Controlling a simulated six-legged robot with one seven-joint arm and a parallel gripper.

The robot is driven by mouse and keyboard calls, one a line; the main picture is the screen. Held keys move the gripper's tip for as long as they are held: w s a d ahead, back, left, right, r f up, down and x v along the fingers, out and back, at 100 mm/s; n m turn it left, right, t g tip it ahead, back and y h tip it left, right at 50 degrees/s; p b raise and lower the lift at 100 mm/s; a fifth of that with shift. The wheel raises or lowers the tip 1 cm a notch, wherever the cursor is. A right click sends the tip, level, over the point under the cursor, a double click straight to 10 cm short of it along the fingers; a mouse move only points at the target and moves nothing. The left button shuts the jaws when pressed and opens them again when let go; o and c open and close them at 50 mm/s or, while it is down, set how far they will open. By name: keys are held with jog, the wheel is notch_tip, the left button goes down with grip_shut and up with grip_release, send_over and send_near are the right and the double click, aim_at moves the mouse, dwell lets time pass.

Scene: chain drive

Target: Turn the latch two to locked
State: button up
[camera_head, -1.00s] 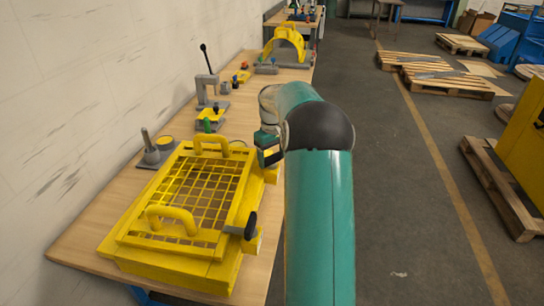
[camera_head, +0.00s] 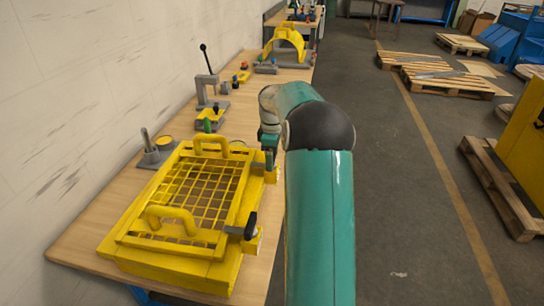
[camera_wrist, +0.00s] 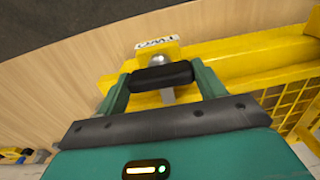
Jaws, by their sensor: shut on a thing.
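The yellow guard (camera_head: 190,262) with its grid top and two loop handles stands on the bench. Latch two sits at its far right corner. In the wrist view its black handle (camera_wrist: 162,77) lies between my gripper's two green fingers, on a grey bar near a round pivot (camera_wrist: 160,60). The label "TWO" (camera_wrist: 155,42) is on the yellow block beyond the pivot. My gripper (camera_head: 269,158) is shut on that handle and points down; in the head view it hides most of the latch. The other latch (camera_head: 250,226), with a black handle, is at the near right corner.
A grey block with an upright pin (camera_head: 150,150) stands left of the guard. A clamp with a black-knobbed lever (camera_head: 207,90), small parts and a yellow arch (camera_head: 285,45) are farther along the bench (camera_head: 95,228). The wall borders its left side; open floor lies right.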

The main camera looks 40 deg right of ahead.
jog(key=shift+w, duration=0.1)
dwell(0.4)
jog(key=o, duration=1)
notch_tip(320, 180, up, 14)
jog(key=shift+f, duration=0.1)
